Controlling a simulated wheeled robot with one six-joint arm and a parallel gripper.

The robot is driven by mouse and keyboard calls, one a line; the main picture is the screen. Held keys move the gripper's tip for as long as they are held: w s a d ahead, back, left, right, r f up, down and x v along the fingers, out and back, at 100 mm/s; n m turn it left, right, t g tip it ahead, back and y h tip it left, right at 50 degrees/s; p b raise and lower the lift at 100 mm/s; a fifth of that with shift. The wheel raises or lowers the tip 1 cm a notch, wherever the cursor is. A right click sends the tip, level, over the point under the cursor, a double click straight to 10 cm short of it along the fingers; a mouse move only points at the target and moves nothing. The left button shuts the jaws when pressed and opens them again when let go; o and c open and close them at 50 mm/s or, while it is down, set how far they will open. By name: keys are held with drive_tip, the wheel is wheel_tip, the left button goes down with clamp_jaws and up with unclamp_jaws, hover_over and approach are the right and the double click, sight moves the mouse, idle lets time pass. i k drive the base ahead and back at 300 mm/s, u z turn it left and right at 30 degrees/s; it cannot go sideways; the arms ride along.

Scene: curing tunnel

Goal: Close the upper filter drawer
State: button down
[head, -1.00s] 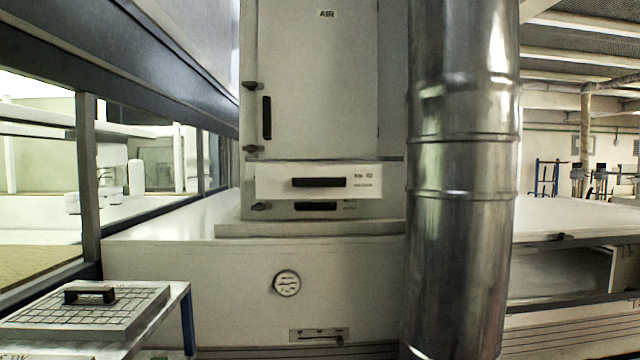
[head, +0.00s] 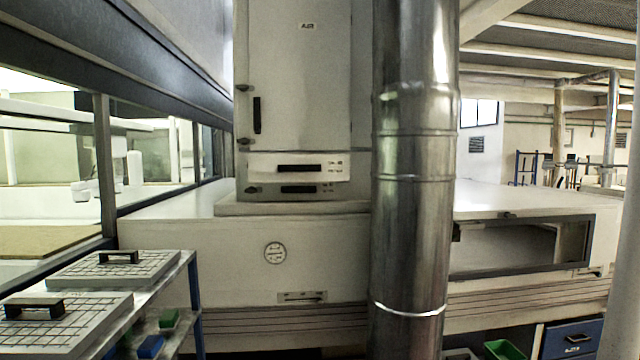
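The upper filter drawer (head: 258,168) is a pale front with a dark bar handle, low on the tall white AIR cabinet (head: 300,100). It stands out a little in front of the cabinet face. The lower drawer (head: 262,190), with a similar dark handle, sits right below it and looks flush. My gripper is not in view.
A wide metal duct (head: 413,230) stands right of the cabinet, close in front of me. A rack (head: 190,262) with gridded, handled panels is at the lower left. The white tunnel housing (head: 170,235) spans the middle. An open hatch (head: 590,240) is at the right.

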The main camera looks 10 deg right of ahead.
sight(262, 168)
drive_tip(key=u, duration=0.45)
drive_tip(key=i, duration=0.6)
drive_tip(key=u, duration=0.25)
